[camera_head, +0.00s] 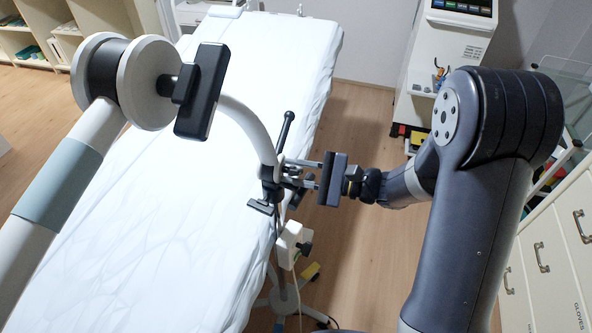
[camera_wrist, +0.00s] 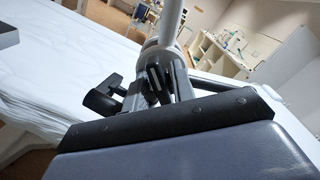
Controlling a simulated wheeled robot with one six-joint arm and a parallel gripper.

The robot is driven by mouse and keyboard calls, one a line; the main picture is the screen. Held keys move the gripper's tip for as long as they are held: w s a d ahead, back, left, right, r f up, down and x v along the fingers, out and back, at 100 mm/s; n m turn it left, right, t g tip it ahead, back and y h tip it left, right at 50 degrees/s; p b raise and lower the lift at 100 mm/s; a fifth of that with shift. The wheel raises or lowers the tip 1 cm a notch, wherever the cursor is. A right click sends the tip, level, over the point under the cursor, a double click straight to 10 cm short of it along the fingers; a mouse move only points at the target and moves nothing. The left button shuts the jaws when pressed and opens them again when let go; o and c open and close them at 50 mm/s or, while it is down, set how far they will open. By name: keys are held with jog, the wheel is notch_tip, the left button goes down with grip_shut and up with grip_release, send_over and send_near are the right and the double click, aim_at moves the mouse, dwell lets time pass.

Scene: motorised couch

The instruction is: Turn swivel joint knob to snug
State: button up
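A dark clamp-like joint (camera_head: 268,184) sits on a curved pale tube (camera_head: 252,125) at the couch's right edge. A dark lever (camera_head: 286,130) sticks up from it, and a flat black handle (camera_head: 261,207) sits low on its left. In the wrist view, a black knob (camera_wrist: 103,99) on a short stem projects left from the joint. My gripper (camera_head: 290,174) reaches in from the right, its two thin fingers at the joint. Finger gap and contact are unclear among the dark parts. I cannot tell which part is the swivel knob or whether it is held.
The couch (camera_head: 190,200) has a white cover. Below the joint hangs a white box (camera_head: 292,243) with a black knob (camera_head: 305,249). A white machine (camera_head: 445,60) stands at the back right, drawers (camera_head: 550,255) at the right. Floor shows between couch and machine.

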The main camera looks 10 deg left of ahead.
jog(key=shift+o, duration=0.3)
jog(key=shift+d, duration=0.15)
jog(key=d+b, duration=0.2)
jog(key=d, duration=0.8)
jog(key=shift+s+d, duration=0.15)
jog(key=shift+d, duration=0.15)
jog(key=a+p, duration=0.2)
jog(key=a, duration=0.9)
jog(key=shift+a, duration=0.1)
jog(key=shift+n, duration=0.6)
jog(key=shift+m, duration=0.3)
